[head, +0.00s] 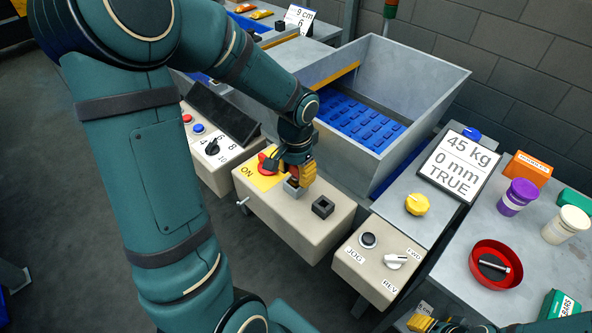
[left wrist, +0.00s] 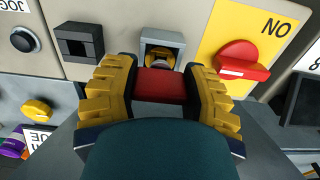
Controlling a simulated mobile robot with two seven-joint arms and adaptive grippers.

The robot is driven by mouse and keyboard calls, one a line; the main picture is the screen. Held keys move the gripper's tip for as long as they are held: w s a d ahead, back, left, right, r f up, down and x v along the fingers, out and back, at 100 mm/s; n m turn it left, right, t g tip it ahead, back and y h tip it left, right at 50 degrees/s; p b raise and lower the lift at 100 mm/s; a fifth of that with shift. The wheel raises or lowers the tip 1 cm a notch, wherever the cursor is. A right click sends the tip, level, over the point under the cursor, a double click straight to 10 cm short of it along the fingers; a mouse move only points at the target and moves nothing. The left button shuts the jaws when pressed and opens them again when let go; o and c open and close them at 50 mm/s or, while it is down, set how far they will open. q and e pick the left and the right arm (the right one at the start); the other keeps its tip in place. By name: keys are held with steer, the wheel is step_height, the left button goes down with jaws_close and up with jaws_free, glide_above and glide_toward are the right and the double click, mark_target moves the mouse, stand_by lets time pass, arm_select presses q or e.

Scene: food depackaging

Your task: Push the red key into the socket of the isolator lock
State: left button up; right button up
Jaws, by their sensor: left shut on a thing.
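The isolator lock is a beige box (head: 295,220) with a yellow ON plate and a red rotary switch (head: 267,163); the switch also shows in the left wrist view (left wrist: 243,64). Its grey square socket (head: 292,187) also shows in the left wrist view (left wrist: 176,38). My left gripper (head: 301,173) is over the box, its yellow fingers shut on the red key (left wrist: 160,85). The key is directly in front of the grey socket; I cannot tell whether its front end is inside. My right gripper (head: 424,323) is partly visible at the bottom edge, its fingers mostly cut off.
A black square socket (head: 322,206) stands beside the grey one. A JOG box (head: 372,266) is to the right, and a switch box (head: 208,150) to the left. Behind is a grey hopper (head: 440,75) with a blue floor. A red bowl (head: 478,281) sits on the right table.

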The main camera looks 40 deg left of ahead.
arm_select(q)
steer(key=shift+f+b, duration=0.55)
steer(key=shift+f, duration=0.15)
steer(key=o, duration=1.2)
step_height(320, 180, up, 12)
steer(key=shift+r, duration=0.1)
